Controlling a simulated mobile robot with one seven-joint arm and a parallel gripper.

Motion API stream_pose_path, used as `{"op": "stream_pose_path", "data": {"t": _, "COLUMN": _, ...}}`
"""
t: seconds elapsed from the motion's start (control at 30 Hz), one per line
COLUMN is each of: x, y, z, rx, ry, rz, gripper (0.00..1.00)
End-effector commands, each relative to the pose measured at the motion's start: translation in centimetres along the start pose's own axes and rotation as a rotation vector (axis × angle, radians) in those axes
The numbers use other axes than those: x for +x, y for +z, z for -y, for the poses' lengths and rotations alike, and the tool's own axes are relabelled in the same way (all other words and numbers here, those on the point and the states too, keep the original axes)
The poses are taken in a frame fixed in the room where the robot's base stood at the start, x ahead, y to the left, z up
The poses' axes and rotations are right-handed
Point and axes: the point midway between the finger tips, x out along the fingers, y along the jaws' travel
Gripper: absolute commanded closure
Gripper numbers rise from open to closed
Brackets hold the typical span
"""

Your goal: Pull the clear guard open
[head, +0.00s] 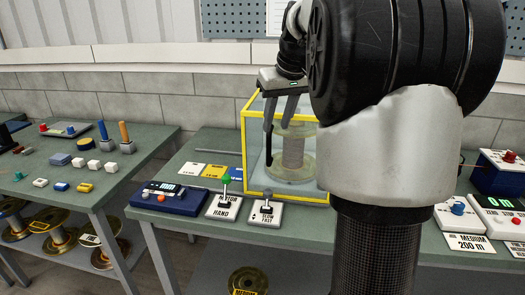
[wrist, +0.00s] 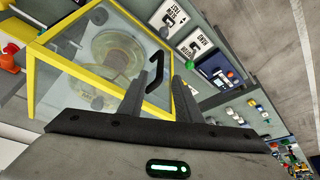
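The clear guard (head: 257,150) is a box of see-through panels with yellow edges. It stands shut around a spool (head: 293,147) on the bench, as far as I can see. In the wrist view the guard's yellow frame (wrist: 58,68) runs at the left, with the spool (wrist: 112,55) behind the panel. A black bar handle (wrist: 155,68) is fixed to the panel. My gripper (head: 278,130) is in front of the guard, fingers pointing down and apart. In the wrist view my gripper (wrist: 162,85) is open close to the handle; I cannot tell whether it touches.
A blue control box (head: 170,198) and two lever panels (head: 224,204) (head: 266,212) stand left of and before the guard. Button boxes (head: 497,217) stand at the right. A second bench (head: 75,180) at the left holds small parts. My arm hides the guard's right part.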

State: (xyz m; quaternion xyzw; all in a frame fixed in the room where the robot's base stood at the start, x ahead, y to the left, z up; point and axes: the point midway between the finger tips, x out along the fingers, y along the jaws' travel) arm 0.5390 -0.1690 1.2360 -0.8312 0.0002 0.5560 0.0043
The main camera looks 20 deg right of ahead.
Motion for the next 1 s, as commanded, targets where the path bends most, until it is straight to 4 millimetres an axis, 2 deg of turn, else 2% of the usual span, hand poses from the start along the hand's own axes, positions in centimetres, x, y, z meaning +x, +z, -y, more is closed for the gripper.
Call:
{"op": "stream_pose_path", "data": {"t": 0.03, "x": 1.4, "y": 0.1, "z": 0.1, "rx": 0.000, "ry": -0.002, "rz": 0.003, "gripper": 0.69}}
{"op": "stream_pose_path", "data": {"t": 0.3, "x": 7.2, "y": 0.1, "z": 0.1, "rx": 0.000, "ry": -0.001, "rz": 0.004, "gripper": 0.69}}
{"op": "stream_pose_path", "data": {"t": 0.5, "x": 10.4, "y": 0.1, "z": 0.1, "rx": 0.000, "ry": -0.001, "rz": 0.002, "gripper": 0.69}}
{"op": "stream_pose_path", "data": {"t": 0.7, "x": 11.7, "y": 0.0, "z": 0.1, "rx": 0.000, "ry": -0.001, "rz": 0.000, "gripper": 0.69}}
{"op": "stream_pose_path", "data": {"t": 1.0, "x": 11.8, "y": 0.0, "z": 0.1, "rx": 0.000, "ry": 0.000, "rz": -0.001, "gripper": 0.71}}
